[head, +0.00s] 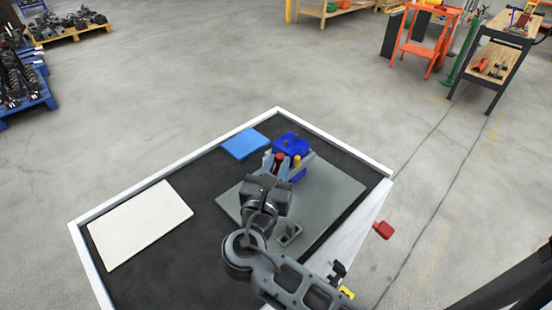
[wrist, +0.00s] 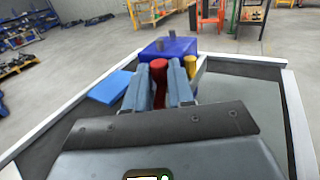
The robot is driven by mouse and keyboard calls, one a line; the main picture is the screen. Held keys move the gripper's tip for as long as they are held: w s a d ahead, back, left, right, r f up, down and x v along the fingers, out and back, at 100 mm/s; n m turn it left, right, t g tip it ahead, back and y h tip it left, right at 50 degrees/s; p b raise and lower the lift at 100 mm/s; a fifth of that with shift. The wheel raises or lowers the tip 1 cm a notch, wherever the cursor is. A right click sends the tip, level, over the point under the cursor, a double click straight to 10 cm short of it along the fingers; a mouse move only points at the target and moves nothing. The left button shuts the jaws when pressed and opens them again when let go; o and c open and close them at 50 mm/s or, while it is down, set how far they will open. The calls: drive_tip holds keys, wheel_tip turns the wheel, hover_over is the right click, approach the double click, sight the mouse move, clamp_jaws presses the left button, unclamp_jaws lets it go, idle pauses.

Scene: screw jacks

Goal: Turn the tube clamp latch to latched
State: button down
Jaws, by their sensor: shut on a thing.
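A red knob-ended handle, seemingly the tube clamp latch (wrist: 159,68), stands between the two fingers of my gripper (wrist: 161,88) in the wrist view. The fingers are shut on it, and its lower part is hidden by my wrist. Its red top also shows in the head view (head: 280,156), just beyond my gripper (head: 274,163). A yellow post (wrist: 190,66) stands close to the right finger. A blue block (head: 291,142) with dark pegs on top is right behind the handle. Whether the latch is latched cannot be told.
A grey plate (head: 338,192) lies under these parts on the dark, white-rimmed table top (head: 205,185). A small grey bracket (head: 289,235) sits near my arm. A flat blue plate (head: 245,144) and a white panel (head: 140,222) lie to the left, with bare surface between.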

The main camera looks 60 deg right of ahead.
drive_tip(key=shift+f, duration=0.2)
drive_tip(key=c, duration=1)
unclamp_jaws()
drive_tip(key=shift+r, duration=0.1)
drive_tip(key=shift+b+v, duration=0.75)
drive_tip(key=shift+v, duration=3.15)
